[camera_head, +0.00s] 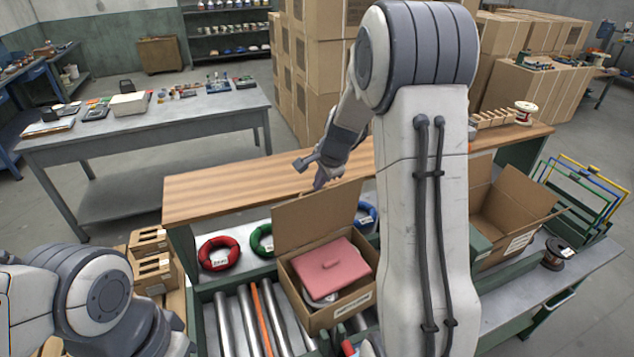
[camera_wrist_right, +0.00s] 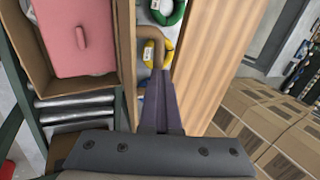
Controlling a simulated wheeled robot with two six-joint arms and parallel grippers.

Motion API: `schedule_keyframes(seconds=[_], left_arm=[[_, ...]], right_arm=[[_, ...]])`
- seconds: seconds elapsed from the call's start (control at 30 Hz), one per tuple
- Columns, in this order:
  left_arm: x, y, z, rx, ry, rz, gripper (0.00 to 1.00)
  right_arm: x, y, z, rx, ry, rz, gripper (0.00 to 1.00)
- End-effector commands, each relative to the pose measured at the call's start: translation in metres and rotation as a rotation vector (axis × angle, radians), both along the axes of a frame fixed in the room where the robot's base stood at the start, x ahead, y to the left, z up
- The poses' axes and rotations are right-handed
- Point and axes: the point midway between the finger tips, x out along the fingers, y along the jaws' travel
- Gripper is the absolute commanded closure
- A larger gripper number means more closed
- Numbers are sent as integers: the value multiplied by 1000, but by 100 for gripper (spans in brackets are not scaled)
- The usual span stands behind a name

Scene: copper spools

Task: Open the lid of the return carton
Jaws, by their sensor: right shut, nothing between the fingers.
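The return carton (camera_head: 322,316) is a brown cardboard box with a white label on its front, standing on the roller conveyor. Its lid (camera_head: 315,217) stands raised, roughly upright, along the back edge. Inside the carton lies a pink item (camera_head: 333,268) with a small tab. In the right wrist view the carton wall (camera_wrist_right: 35,70) and the pink item (camera_wrist_right: 80,40) are at the left; the lid (camera_wrist_right: 124,60) shows nearly edge-on. My right gripper (camera_head: 319,182) is shut and empty, by the lid's top edge; whether it touches is unclear. My left gripper is out of view.
Red (camera_head: 219,252), green (camera_head: 262,240) and blue wire coils lie behind the carton, under a wooden shelf (camera_head: 240,189). Another open carton (camera_head: 505,215) stands to the right, beyond my right arm. Metal rollers (camera_head: 240,318) lie left of the return carton.

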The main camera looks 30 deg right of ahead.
Motion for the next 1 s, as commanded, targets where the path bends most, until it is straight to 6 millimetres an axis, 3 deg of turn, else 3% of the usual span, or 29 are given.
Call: schedule_keyframes(seconds=[0.47,1.0], left_arm=[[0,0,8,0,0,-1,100],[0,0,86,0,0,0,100]], right_arm=[[0,-2,8,0,1,-2,100],[8,-4,85,-1,0,-5,100]])
